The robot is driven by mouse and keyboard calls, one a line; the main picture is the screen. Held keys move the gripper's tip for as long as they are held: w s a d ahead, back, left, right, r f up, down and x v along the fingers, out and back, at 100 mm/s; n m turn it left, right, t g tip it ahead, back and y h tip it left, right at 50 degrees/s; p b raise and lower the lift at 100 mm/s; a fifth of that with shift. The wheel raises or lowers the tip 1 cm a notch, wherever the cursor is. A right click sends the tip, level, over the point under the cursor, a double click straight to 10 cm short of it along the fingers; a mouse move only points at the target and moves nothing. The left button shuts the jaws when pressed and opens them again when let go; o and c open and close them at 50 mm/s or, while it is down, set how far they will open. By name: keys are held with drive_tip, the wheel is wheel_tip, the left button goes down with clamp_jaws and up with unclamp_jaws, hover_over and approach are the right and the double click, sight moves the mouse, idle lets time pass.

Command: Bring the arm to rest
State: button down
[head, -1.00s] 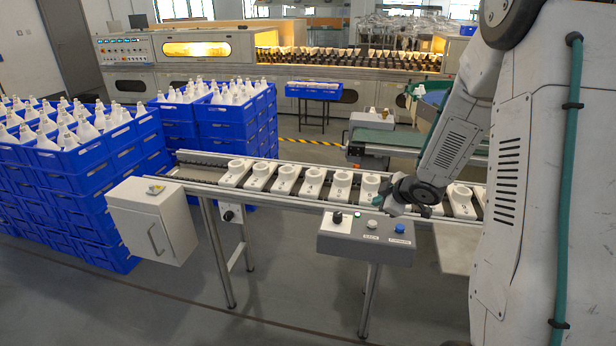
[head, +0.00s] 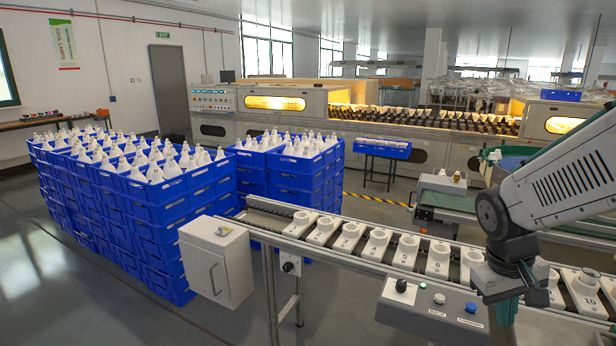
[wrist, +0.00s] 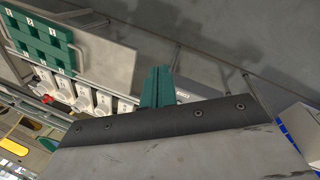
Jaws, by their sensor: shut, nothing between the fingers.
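My gripper (head: 506,306) hangs at the lower right of the head view, in front of the conveyor line and just right of the grey button box (head: 432,305). Its teal fingers point down and lie together, with nothing between them. In the wrist view the closed fingers (wrist: 157,86) stand out past the dark edge of my wrist. My arm reaches in from the right edge of the head view. Whether the fingers touch anything below cannot be told.
The conveyor (head: 340,258) carries several numbered white sockets. Blue crates (head: 165,213) of white bulbs stand at left, beside a grey cabinet (head: 216,262). A teal numbered rack (wrist: 42,38) lies on a plate in the wrist view. Floor is clear at front left.

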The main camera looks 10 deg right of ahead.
drive_tip(key=s+a+r+t+y, duration=0.1)
drive_tip(key=s+a+r, duration=0.3)
drive_tip(key=s+a, duration=0.1)
drive_tip(key=s+a+r+y, duration=0.1)
drive_tip(key=s+a+r, duration=0.4)
drive_tip(key=a, duration=0.3)
drive_tip(key=shift+s+n+t+y, duration=0.15)
drive_tip(key=shift+n+t+y, duration=0.15)
drive_tip(key=shift+n+t, duration=0.1)
idle(2.2)
drive_tip(key=w+d+f+n+h, duration=0.1)
drive_tip(key=w+d+f+h, duration=0.1)
drive_tip(key=w+d+f, duration=0.45)
drive_tip(key=w+d+f+t+h, duration=0.1)
drive_tip(key=w+d+f, duration=0.2)
drive_tip(key=w+d, duration=0.5)
drive_tip(key=w+d+f+n+h, duration=0.1)
drive_tip(key=w+d+f+h, duration=0.1)
drive_tip(key=w+d+f, duration=0.55)
drive_tip(key=w+d+f+n+t+y, duration=0.25)
drive_tip(key=w+n+t, duration=0.2)
drive_tip(key=w, duration=0.25)
drive_tip(key=w+a+r+n+t+y, duration=0.2)
drive_tip(key=w+a+n+y, duration=0.1)
drive_tip(key=w+a+n, duration=0.1)
drive_tip(key=shift+w+a+r+y, duration=0.35)
drive_tip(key=shift+w+a+r, duration=0.1)
drive_tip(key=shift+a, duration=0.3)
